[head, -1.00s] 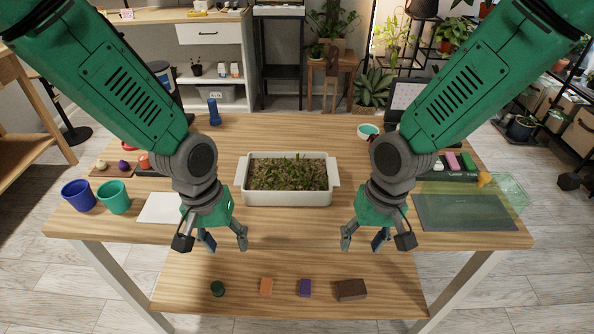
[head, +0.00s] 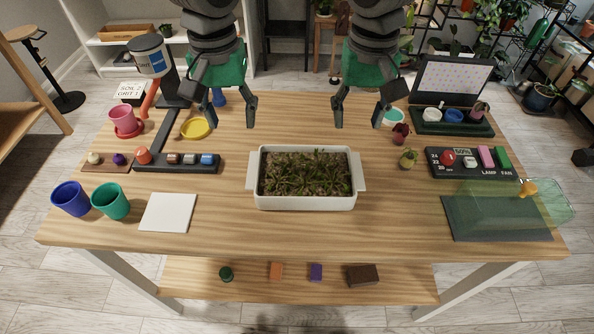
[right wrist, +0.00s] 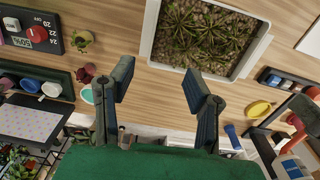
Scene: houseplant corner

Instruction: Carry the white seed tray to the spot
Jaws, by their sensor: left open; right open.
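The white seed tray (head: 305,203), filled with soil and small green seedlings, sits flat on the middle of the wooden table, a handle at each end. It also shows at the top of the right wrist view (right wrist: 149,30). My left gripper (head: 220,116) is open and empty beyond the tray's far left corner. My right gripper (head: 360,114) is open and empty beyond its far right corner. Neither touches the tray. In the right wrist view, the right gripper's fingers (right wrist: 160,86) are apart below the tray. A flat white square (head: 168,212) lies front left; I cannot tell whether it is the spot.
Blue (head: 70,199) and green (head: 111,201) cups stand at the left. A black rack (head: 178,164) lies left of the tray, a small round plant (head: 408,158) right of it. A clear green cover (head: 515,204) is at the far right. The table in front of the tray is bare.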

